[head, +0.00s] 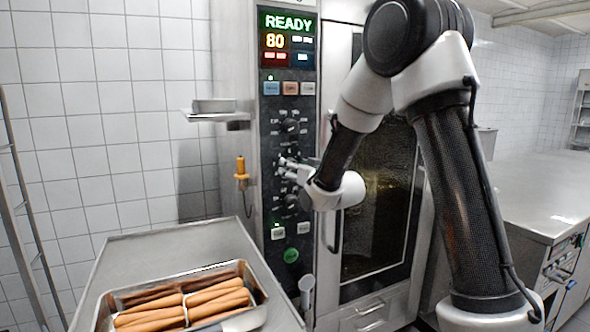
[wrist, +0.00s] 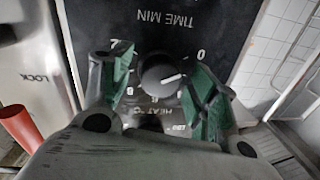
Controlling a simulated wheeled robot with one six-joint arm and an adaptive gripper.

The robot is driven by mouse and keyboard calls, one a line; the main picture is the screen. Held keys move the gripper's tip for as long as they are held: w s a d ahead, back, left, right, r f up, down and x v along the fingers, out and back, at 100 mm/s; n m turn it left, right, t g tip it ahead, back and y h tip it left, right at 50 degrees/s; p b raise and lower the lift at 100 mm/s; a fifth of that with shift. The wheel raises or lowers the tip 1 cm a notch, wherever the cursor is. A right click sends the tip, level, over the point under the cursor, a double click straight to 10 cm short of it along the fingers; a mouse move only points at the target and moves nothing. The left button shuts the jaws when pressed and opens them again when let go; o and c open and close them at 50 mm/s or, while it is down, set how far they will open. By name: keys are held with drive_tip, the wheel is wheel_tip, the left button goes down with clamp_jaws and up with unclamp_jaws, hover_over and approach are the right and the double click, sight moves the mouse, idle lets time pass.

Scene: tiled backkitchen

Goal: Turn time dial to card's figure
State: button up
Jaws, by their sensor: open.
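In the wrist view a round dark dial (wrist: 160,73) with a pale pointer mark sits on the black panel. The mark points to the picture's right, slightly upward. "TIME MIN" is printed above the dial and "HEAT °C" below it; a 0 shows at its upper right, and other figures are partly hidden. My gripper (wrist: 157,76) is open, its green-padded fingers on either side of the dial; I cannot tell whether they touch it. In the head view my gripper (head: 287,166) is at the oven's control panel (head: 270,215) and hides the middle dial. I cannot make out a card.
The oven display (head: 287,38) reads READY and 80. More dials show above (head: 291,126) and below (head: 291,201) my gripper. The glass oven door (head: 375,200) is to the right. A small shelf (head: 205,117) juts out at left. A tray of sausages (head: 252,285) stands in front.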

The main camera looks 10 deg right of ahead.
drive_tip(key=c, duration=1)
drive_tip(key=shift+m, duration=0.3)
drive_tip(key=m, duration=0.4)
drive_tip(key=m+h, duration=0.1)
drive_tip(key=m, duration=0.9)
drive_tip(key=m+t+h, duration=0.1)
drive_tip(key=m, duration=0.9)
drive_tip(key=shift+a+m, duration=0.15)
drive_tip(key=shift+m, duration=0.15)
